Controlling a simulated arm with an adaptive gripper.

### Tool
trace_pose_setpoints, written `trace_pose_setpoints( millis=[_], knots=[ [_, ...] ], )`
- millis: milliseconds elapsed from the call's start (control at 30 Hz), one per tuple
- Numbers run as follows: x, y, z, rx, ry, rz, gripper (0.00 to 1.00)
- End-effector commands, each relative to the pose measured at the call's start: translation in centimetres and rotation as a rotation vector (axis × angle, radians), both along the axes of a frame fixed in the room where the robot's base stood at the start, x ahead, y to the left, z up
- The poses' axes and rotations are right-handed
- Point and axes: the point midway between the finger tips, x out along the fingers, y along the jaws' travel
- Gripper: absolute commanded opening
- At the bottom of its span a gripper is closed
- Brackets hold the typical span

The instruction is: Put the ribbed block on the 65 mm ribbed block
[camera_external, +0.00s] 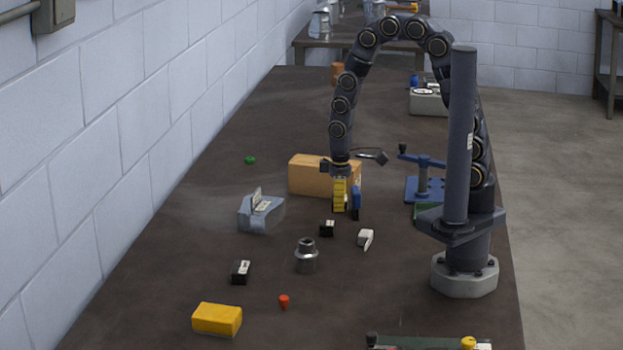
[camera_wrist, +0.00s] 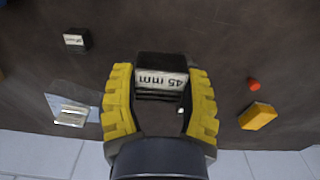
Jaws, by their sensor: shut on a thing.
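My gripper (camera_external: 340,208) points down in the middle of the table and is shut on a black ribbed block (camera_wrist: 160,68) with a white "45 mm" label. In the wrist view, the yellow ribbed fingers stand on both sides of this block; in the external view the fingers largely hide it. The wrist view shows one black labelled block (camera_wrist: 76,41) at upper left. I cannot read these labels.
A metal cylinder (camera_external: 306,258) and a white part (camera_external: 365,238) stand near the gripper. A cardboard-coloured box (camera_external: 305,175) lies behind it, a blue part (camera_external: 356,202) beside it. A grey box (camera_external: 262,214), yellow block (camera_external: 217,319) and red peg (camera_external: 284,301) stand left and in front.

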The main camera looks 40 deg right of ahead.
Motion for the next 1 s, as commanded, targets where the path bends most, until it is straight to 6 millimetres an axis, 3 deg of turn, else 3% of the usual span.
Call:
trace_pose_setpoints(
  millis=[300, 500, 1000],
  knots=[
    [-1.5, 9.9, 2.4, 0.005, -0.008, -0.046, 0.15],
    [-2.0, 12.8, 2.7, 0.005, -0.002, -0.064, 0.15],
    [3.7, 19.7, -2.1, 0.002, 0.001, -0.065, 0.15]
  ],
)
